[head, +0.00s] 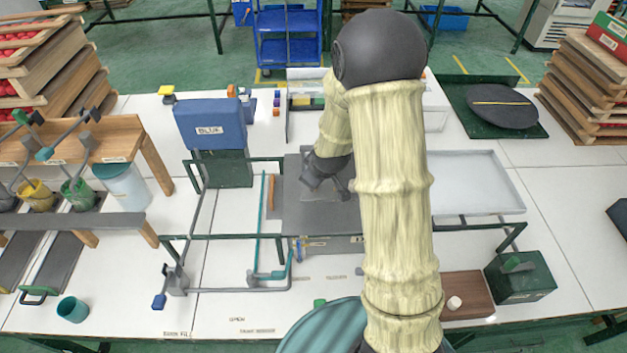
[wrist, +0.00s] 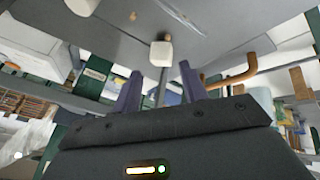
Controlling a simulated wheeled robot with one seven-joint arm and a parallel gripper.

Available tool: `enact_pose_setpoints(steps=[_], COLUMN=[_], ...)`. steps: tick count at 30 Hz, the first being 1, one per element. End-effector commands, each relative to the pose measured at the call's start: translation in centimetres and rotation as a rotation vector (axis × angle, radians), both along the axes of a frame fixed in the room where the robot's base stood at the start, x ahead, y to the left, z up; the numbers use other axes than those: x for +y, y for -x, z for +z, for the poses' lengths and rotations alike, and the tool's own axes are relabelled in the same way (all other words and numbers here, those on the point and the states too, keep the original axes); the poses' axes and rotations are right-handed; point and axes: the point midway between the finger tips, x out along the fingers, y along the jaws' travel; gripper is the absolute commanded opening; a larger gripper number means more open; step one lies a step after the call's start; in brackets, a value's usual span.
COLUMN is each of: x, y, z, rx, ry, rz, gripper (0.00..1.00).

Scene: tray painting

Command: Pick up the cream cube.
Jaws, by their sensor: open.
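In the wrist view a small cream cube (wrist: 160,53) shows just beyond my gripper (wrist: 158,78), roughly in line with the gap between its two fingers. The fingers are apart with nothing between them that I can see gripped. A second pale block (wrist: 82,5) is cut off at the top edge of that view. In the head view my gripper (head: 328,185) is low over the dark grey plate (head: 290,205) at the middle of the table. My arm and gripper hide part of the plate, and I cannot make out the cube there.
A blue box marked BLUE (head: 210,124) stands left of the plate. Rails and a teal rod (head: 262,222) run along the plate's left side. A pale tray (head: 475,183) lies right of my arm. A brown board (head: 470,292) with a small cream piece (head: 454,302) is at front right.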

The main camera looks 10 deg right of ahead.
Motion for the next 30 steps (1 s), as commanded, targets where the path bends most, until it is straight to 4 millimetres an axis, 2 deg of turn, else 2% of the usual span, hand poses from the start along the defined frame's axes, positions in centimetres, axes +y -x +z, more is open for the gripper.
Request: enact_pose_setpoints(steps=[8, 21, 30], x=[0.2, 0.6, 0.6], y=[-0.2, -2.4, -2.6], z=[-0.5, -4.2, -4.5], rx=[0.003, 0.003, 0.000], ry=[0.000, 0.000, 0.000], rz=[0.002, 0.004, 0.003], gripper=[0.43, 0.43, 0.43])
